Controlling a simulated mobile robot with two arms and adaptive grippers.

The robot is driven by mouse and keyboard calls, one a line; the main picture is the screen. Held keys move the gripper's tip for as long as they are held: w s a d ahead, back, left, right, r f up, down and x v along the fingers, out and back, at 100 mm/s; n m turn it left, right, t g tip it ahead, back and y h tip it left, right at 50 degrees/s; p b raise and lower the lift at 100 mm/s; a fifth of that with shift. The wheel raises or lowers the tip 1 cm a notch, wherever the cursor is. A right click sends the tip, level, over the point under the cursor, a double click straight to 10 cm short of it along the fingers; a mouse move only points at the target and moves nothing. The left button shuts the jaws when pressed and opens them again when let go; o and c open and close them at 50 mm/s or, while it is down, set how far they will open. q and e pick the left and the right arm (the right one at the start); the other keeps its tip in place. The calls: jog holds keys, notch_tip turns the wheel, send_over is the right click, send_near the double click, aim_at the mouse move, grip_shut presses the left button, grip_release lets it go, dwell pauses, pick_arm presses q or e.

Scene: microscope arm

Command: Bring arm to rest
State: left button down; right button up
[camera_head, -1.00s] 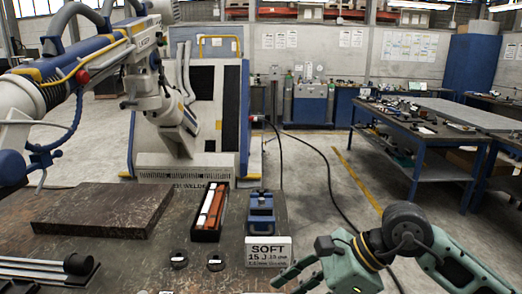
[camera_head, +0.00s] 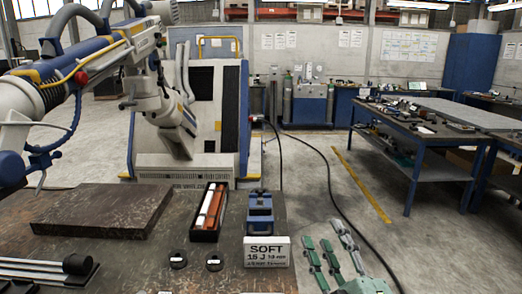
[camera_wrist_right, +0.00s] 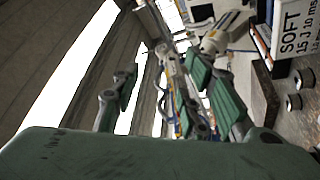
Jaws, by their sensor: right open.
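A large white and blue jointed arm (camera_head: 60,85) with a yellow cable hangs over the left and back of the bench in the head view. Its lower end (camera_head: 172,115) hangs in front of a blue and white cabinet. My right gripper (camera_head: 322,236) is at the bottom right of the head view, right of the SOFT sign, with its green fingers spread, open and empty. It is well apart from the arm. In the right wrist view the spread fingers (camera_wrist_right: 170,95) show with nothing between them. My left gripper is not in view.
The bench (camera_head: 120,262) holds a dark slab (camera_head: 105,208), a box of red and white bars (camera_head: 211,208), a blue device (camera_head: 261,205), a SOFT sign (camera_head: 267,252) and two black rings. Cables cross the floor. A blue table (camera_head: 440,135) stands right.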

jog(key=s+d+f+m+g+h, duration=0.2)
jog(key=s+d+f+m+g, duration=0.1)
jog(key=f, duration=0.5)
jog(key=s+d+f+m+g+h, duration=0.2)
jog(key=s+f+m+g, duration=0.15)
jog(key=f, duration=0.35)
jog(key=s+d+f+m+g+h, duration=0.2)
jog(key=s+d+f+m+g, duration=0.1)
jog(key=f, duration=0.5)
jog(key=s+a+f+m+g+y, duration=0.1)
jog(key=s+f+m+g, duration=0.1)
jog(key=s+f+g, duration=0.35)
jog(key=s+f+m+g, duration=0.1)
jog(key=s+f+g, duration=0.1)
jog(key=s+f, duration=0.65)
jog(key=s+f+g, duration=0.1)
jog(key=s+f, duration=0.2)
jog(key=f, duration=1)
jog(key=s+f+g, duration=0.1)
jog(key=s+f, duration=0.2)
jog(key=f, duration=0.9)
jog(key=s+d+f, duration=0.3)
jog(key=s+f, duration=1.1)
jog(key=s, duration=0.2)
jog(key=shift+g+p, duration=0.35)
jog(key=shift+g, duration=0.05)
